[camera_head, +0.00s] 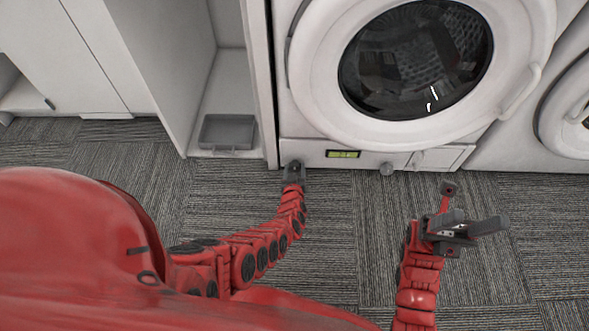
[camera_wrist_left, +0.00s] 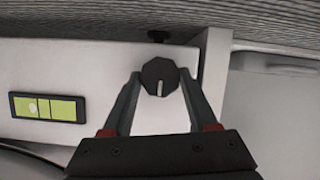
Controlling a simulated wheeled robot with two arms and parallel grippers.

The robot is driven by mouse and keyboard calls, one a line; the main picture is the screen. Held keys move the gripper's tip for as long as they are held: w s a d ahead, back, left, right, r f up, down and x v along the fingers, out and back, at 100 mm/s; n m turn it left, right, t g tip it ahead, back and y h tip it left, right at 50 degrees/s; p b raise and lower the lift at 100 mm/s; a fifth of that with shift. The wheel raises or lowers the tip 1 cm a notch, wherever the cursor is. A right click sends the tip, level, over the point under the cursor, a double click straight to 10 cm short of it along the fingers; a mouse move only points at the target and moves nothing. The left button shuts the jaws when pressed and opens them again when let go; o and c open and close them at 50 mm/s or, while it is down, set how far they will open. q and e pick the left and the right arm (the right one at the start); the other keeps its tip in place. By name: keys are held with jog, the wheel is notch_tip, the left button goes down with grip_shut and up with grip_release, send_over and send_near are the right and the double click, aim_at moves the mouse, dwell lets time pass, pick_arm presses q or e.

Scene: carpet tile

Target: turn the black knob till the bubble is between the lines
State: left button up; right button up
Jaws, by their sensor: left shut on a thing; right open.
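The black knob (camera_wrist_left: 159,77) is on the white lower panel of the washer, with a pale pointer mark toward the bottom of the left wrist view. My left gripper (camera_wrist_left: 161,78) is shut on it, one finger on each side. In the head view my left gripper (camera_head: 293,167) hides the knob. The green level vial (camera_head: 343,154) is just right of it there; in the left wrist view the vial (camera_wrist_left: 66,108) is at the left. Its pale bubble (camera_wrist_left: 33,106) is left of the vial's middle, by the left line; its exact overlap is unclear. My right gripper (camera_head: 476,206) is open and empty.
The washer (camera_head: 303,120) with its round glass door stands above the panel. A grey tray (camera_head: 227,132) sits in the cabinet at left. Carpet (camera_head: 345,225) between my arms is clear.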

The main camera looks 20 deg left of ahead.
pick_arm(q)
jog(key=shift+c, duration=1.1)
